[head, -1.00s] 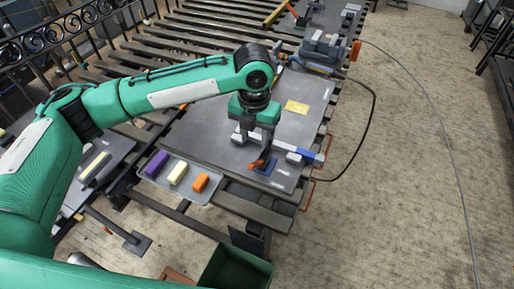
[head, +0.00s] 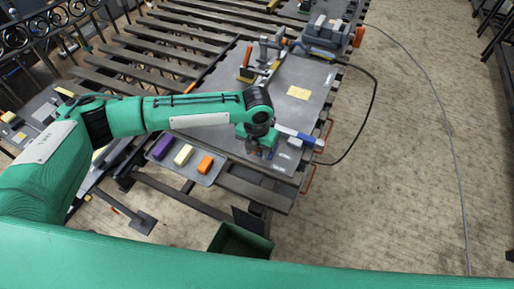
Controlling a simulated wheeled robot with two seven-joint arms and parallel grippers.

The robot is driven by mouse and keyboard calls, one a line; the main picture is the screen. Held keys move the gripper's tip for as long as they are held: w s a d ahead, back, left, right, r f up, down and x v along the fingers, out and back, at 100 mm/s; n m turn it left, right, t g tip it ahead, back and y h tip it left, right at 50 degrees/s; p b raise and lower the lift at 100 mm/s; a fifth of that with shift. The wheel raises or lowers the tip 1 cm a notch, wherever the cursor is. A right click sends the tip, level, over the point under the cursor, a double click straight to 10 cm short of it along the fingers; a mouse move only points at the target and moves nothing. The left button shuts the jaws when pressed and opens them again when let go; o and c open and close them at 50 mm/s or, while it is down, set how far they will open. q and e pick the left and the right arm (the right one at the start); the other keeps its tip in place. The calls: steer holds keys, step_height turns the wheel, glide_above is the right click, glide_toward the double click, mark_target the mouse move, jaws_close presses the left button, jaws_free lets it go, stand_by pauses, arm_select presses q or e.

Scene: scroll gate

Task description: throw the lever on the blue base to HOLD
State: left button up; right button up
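My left gripper (head: 258,145) points down over the near right part of the grey metal table (head: 225,142). It covers most of the spot where the blue base (head: 269,153) and its lever are; only a small bit of blue shows beside the fingers. The lever's position and any HOLD marking cannot be read. The fingers are small and dark here, so I cannot tell whether they are open, shut or touching the lever. My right gripper is not in view.
A blue-and-white bar (head: 298,135) lies just right of the gripper. A tray (head: 206,179) with purple, cream and orange blocks is at the near left. A grey clamp-like device (head: 325,35) stands at the back, with a black cable. A green bin (head: 240,243) is below.

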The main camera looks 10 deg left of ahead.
arm_select(q)
jaws_close()
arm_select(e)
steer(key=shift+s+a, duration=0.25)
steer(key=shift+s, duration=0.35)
